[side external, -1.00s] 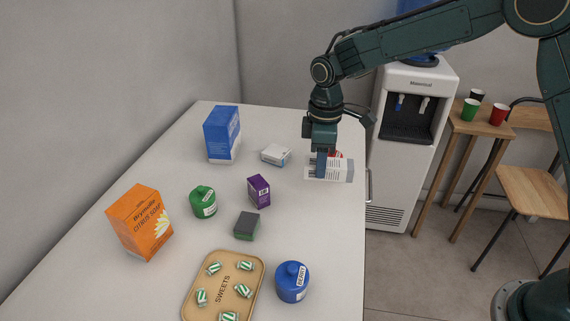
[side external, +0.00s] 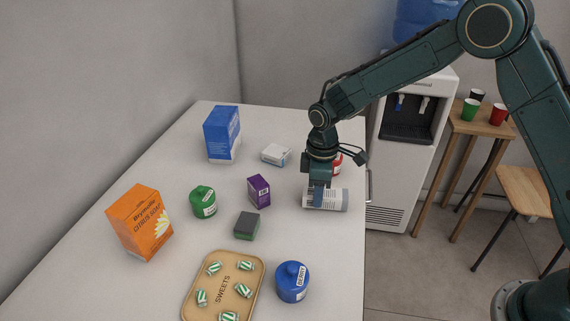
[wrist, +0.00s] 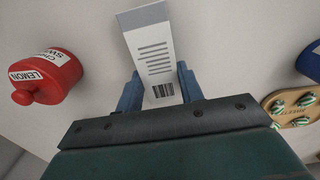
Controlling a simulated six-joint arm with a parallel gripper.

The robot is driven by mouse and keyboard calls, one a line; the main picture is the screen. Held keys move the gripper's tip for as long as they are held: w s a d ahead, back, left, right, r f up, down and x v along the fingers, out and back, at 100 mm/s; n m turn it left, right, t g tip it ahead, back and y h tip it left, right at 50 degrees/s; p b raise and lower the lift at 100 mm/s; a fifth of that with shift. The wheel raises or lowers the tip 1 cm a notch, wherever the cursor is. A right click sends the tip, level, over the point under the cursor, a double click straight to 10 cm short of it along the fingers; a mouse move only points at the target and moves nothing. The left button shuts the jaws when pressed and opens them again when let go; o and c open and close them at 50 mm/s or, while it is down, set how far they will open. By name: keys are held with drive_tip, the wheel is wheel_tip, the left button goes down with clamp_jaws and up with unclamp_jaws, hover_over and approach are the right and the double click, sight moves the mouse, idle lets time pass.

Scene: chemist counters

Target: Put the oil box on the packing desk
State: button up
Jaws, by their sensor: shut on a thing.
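My gripper (side external: 318,197) is shut on a white box with a grey end (side external: 335,200), above the right side of the pale counter (side external: 210,265). In the wrist view the box (wrist: 150,58) sits between the two fingers (wrist: 155,85), its barcode and printed lines showing. No product name is readable on it, so I cannot tell from its print that it is the oil box. I cannot tell whether its underside touches the counter.
A red jar (wrist: 45,78) stands close by, partly behind my gripper in the side view. A purple box (side external: 258,191), small white box (side external: 276,154), dark sponge (side external: 246,226), blue jar (side external: 292,282) and sweets tray (side external: 190,300) stand around. The counter's right edge is near.

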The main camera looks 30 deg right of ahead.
drive_tip(key=shift+f, duration=0.4)
drive_tip(key=o, duration=1.1)
drive_tip(key=shift+c, duration=0.2)
wheel_tip(320, 180, up, 14)
drive_tip(key=shift+s, duration=0.15)
idle(0.4)
